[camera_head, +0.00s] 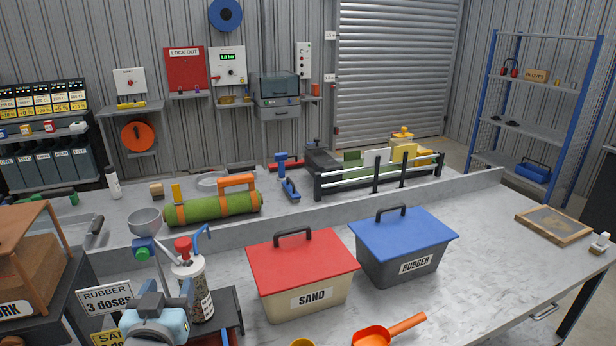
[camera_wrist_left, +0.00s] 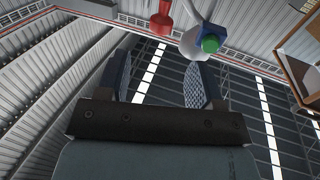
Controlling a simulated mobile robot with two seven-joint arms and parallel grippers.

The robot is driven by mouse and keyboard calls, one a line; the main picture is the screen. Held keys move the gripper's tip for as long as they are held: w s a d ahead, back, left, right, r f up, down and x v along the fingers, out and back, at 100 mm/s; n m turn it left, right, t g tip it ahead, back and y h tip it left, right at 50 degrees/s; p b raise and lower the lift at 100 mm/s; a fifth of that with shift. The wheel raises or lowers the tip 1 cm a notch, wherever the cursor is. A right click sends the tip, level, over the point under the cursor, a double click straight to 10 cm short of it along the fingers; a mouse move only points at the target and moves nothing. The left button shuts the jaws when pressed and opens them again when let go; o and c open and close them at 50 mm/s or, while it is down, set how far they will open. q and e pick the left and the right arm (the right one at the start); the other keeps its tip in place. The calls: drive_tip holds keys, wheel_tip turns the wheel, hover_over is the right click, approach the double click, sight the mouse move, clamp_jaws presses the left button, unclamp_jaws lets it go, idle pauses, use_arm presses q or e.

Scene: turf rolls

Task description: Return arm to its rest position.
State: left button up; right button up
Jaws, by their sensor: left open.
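My left gripper (camera_head: 164,292) is at the lower left of the head view, with a light-blue body and dark fingers pointing up. It is in front of the bench, near a clear bottle (camera_head: 196,285) with a red cap and blue spout. In the left wrist view the two fingers of my left gripper (camera_wrist_left: 162,78) stand apart with nothing between them. Beyond the fingertips are a grey funnel (camera_wrist_left: 194,45) with a green-and-blue valve and a red piece (camera_wrist_left: 161,20). The wrist camera looks up at the ceiling. My right gripper is not in view.
The funnel (camera_head: 145,222) stands close behind my gripper. A red-lidded SAND box (camera_head: 303,258) and blue-lidded RUBBER box (camera_head: 402,236) stand to the right. An orange scoop (camera_head: 371,337) lies in front. A green turf roll (camera_head: 212,207) lies behind. The bench's right side has free room.

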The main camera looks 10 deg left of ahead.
use_arm(q)
drive_tip(key=s+d+f+m+g+h+p, duration=0.2)
drive_tip(key=s+d+f, duration=0.2)
drive_tip(key=f, duration=0.4)
drive_tip(key=s+d+f+m+g+h+p, duration=0.2)
drive_tip(key=s+d+f+h+p, duration=0.1)
drive_tip(key=s+f, duration=0.3)
drive_tip(key=s+d+f+m+g+h+p, duration=0.2)
drive_tip(key=s+d+f, duration=0.3)
drive_tip(key=f, duration=0.5)
drive_tip(key=shift+d+f+h+p, duration=0.2)
drive_tip(key=shift+d+h+p, duration=0.15)
drive_tip(key=shift+h, duration=0.25)
drive_tip(key=shift+s, duration=0.1)
